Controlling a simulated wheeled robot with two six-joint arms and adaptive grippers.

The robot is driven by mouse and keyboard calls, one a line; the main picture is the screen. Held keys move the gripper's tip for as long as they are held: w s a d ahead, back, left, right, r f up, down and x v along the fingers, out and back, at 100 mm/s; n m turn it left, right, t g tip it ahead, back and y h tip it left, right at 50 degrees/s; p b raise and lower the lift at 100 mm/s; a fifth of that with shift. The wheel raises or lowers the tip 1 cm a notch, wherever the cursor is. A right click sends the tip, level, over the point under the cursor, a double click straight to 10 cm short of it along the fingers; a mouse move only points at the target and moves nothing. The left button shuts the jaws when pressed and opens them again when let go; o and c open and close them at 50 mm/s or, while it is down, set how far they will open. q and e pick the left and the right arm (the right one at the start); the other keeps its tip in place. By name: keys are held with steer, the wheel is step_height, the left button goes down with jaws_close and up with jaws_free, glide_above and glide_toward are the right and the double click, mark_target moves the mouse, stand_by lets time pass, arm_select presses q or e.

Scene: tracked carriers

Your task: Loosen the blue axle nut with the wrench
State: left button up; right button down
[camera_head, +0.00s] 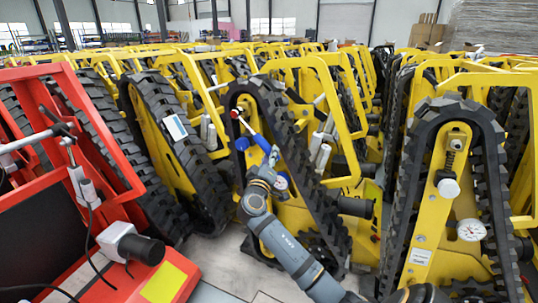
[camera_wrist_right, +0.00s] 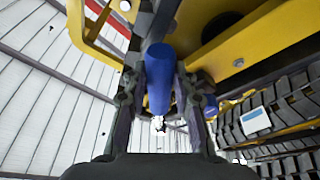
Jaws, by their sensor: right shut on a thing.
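My right gripper (camera_head: 268,162) is shut on a wrench with a blue handle (camera_head: 261,142), at the yellow tracked carrier in the middle of the head view. The wrench's light shaft slants up and left from the gripper toward a small red piece (camera_head: 235,114). A round dark blue piece (camera_head: 242,144), which looks like the axle nut, sits left of the handle, beside the track. I cannot tell whether the wrench touches it. In the right wrist view the blue handle (camera_wrist_right: 160,78) lies between the fingers of my right gripper (camera_wrist_right: 172,95); the wrench's far end is hidden. My left gripper is out of view.
Yellow carriers with black tracks (camera_head: 455,120) stand close on both sides and in rows behind. A red frame (camera_head: 85,130) with a camera-like device (camera_head: 128,243) fills the left. A dial gauge (camera_head: 471,230) is on the right carrier. Grey floor (camera_head: 225,255) shows at the lower middle.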

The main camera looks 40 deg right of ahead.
steer(key=shift+s+d+r+n+p, duration=0.1)
steer(key=shift+s+r+n+p, duration=0.25)
steer(key=shift+p, duration=0.35)
steer(key=shift+r, duration=0.1)
steer(key=p, duration=0.1)
steer(key=r+p, duration=0.1)
steer(key=shift+s+d+n+p, duration=0.15)
steer(key=shift+s+n+p, duration=0.1)
steer(key=shift+n+p, duration=0.1)
steer(key=shift+s+r+n+y+p, duration=0.15)
steer(key=shift+r+n+y+p, duration=0.15)
steer(key=shift+p, duration=0.25)
steer(key=shift+f, duration=0.1)
